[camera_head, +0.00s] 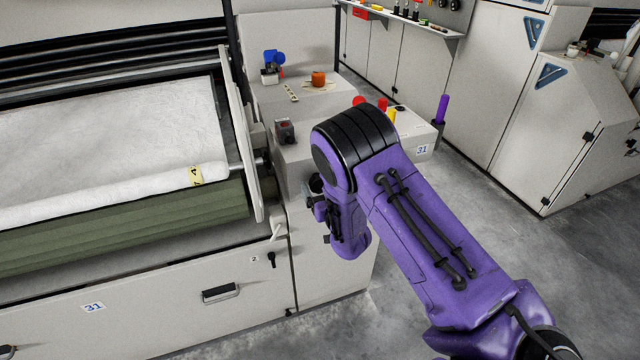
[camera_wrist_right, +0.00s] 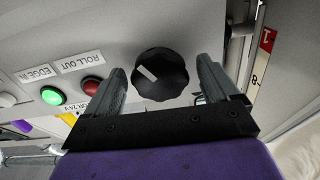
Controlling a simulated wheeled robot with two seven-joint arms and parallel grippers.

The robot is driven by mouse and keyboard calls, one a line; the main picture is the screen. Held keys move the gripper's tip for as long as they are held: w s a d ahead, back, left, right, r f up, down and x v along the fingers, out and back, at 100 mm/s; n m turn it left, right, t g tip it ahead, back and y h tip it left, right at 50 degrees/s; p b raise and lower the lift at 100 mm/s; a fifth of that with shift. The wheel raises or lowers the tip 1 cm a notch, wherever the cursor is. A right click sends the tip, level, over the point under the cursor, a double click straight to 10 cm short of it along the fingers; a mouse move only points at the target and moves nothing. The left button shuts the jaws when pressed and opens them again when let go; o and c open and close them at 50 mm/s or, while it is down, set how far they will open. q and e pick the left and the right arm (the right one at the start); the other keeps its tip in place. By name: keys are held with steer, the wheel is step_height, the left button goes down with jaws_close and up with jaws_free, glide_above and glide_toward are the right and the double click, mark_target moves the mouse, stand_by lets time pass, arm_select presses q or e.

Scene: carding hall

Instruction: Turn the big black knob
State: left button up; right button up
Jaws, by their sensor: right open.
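The big black knob (camera_wrist_right: 160,76) has a scalloped edge and a pale pointer mark that slants toward the upper left in the right wrist view. It sits on a light grey panel. My right gripper (camera_wrist_right: 163,68) is open, with one finger on either side of the knob and a visible gap to each. I cannot tell how far the fingertips are from the panel. In the head view my right gripper (camera_head: 316,192) is at the side of the machine cabinet, partly hidden by my purple wrist. The left gripper is out of view.
A red button (camera_wrist_right: 92,86) and a green button (camera_wrist_right: 52,96) sit left of the knob, labelled ROLL OUT and EDGE IN. In the head view a white roll (camera_head: 110,190) lies left. Small items, including an orange pot (camera_head: 319,78), stand on the cabinet top.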

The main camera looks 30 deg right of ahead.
steer(key=shift+w+d, duration=0.1)
steer(key=shift+w, duration=0.2)
steer(key=c, duration=1)
steer(key=shift+m, duration=1.4)
steer(key=shift+c, duration=0.2)
steer(key=o, duration=1)
steer(key=shift+o, duration=0.2)
steer(key=b+v, duration=0.1)
steer(key=v, duration=0.9)
steer(key=shift+s, duration=0.25)
